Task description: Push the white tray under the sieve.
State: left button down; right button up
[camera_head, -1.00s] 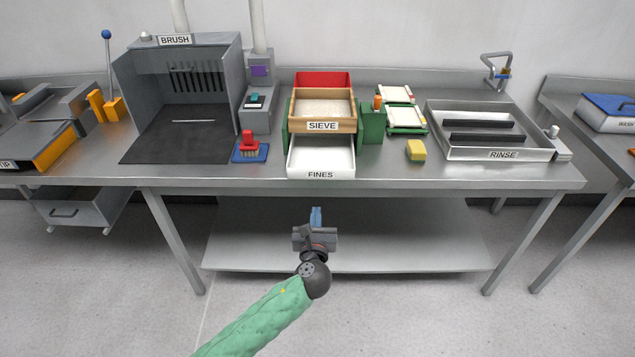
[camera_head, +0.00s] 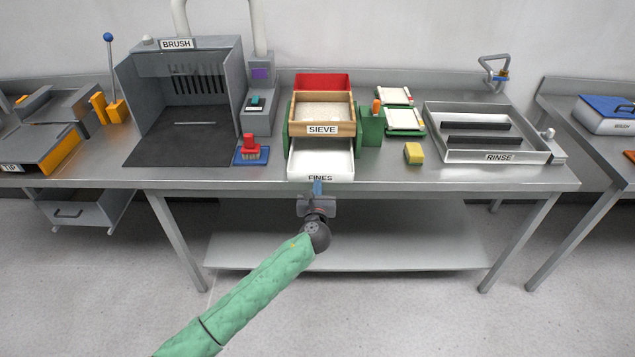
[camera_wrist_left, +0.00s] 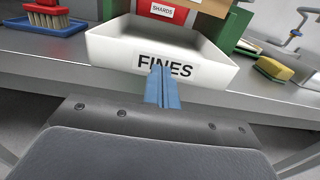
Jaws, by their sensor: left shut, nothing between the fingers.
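The white tray (camera_head: 320,161), labelled FINES on its front, sticks out toward me at the table's front edge. Its back end lies below the wooden sieve (camera_head: 322,129), which holds pale grains and stands between green supports. The tray looks empty in the left wrist view (camera_wrist_left: 163,40). My left gripper (camera_head: 318,187) is shut and empty, its blue fingers pointing at the tray's front wall. In the left wrist view the fingertips (camera_wrist_left: 160,72) overlap the lower part of the FINES label; I cannot tell whether they touch. My right gripper is out of view.
A red bin (camera_head: 322,82) stands behind the sieve. A red brush on a blue pad (camera_head: 251,151) lies left of the tray. A yellow sponge (camera_head: 413,153) and a rinse basin (camera_head: 490,155) are to the right. The table's front edge runs below the tray.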

pick_arm(q)
jog(key=shift+w, duration=0.55)
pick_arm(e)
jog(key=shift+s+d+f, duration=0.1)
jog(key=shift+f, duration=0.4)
